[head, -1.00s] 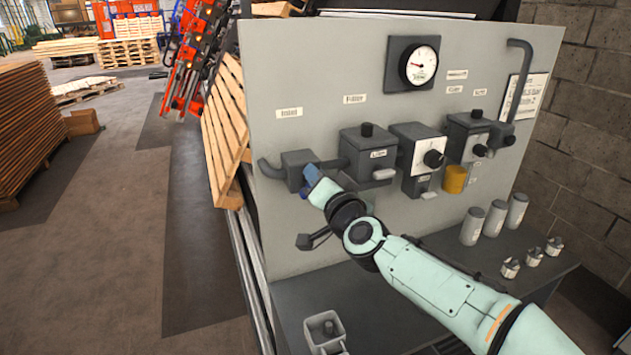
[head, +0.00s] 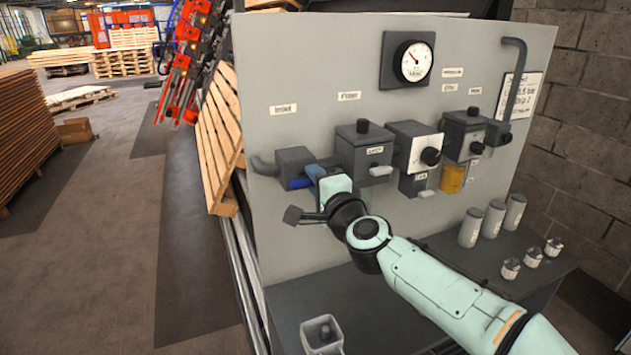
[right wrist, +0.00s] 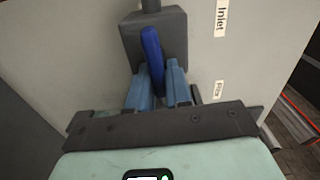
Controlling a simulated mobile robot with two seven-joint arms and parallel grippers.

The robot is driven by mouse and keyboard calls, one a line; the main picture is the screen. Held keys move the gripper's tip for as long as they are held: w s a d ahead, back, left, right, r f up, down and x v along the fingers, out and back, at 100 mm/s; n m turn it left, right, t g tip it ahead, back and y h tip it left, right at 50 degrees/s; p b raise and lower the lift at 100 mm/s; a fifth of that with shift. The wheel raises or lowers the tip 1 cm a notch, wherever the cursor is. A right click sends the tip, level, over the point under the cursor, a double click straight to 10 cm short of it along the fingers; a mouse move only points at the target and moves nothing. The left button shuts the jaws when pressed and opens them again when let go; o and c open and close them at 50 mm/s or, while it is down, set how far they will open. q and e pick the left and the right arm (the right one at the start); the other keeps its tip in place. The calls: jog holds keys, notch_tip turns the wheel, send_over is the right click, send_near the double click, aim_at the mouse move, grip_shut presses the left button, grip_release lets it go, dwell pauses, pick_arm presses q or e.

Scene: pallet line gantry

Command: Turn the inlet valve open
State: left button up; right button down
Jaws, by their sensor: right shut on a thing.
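The inlet valve is a dark grey block (head: 293,160) on the grey panel, below the "Inlet" label (head: 284,109). Its blue handle (head: 299,183) shows at the block's lower front, left of my fingers. In the right wrist view the blue handle (right wrist: 152,52) runs from the grey valve body (right wrist: 172,32) down between my two light-blue fingers. My right gripper (head: 316,173) is shut on this handle; its fingers (right wrist: 159,88) hide the handle's outer end. My left gripper is not in view.
To the right, a filter box (head: 362,157), a white-faced box with a knob (head: 414,148) and a gauge (head: 413,61) are on the panel. A shelf (head: 415,285) below holds grey cylinders (head: 470,228) and an open container (head: 322,335). Wooden pallets (head: 218,145) stand left.

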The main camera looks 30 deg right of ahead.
jog(key=shift+f+m, duration=0.1)
jog(key=shift+m, duration=0.2)
dwell(0.4)
jog(key=c, duration=1.1)
grip_release()
jog(key=shift+s, duration=0.15)
jog(key=s, duration=1.3)
jog(key=shift+a+b, duration=0.3)
jog(key=shift+a, duration=0.1)
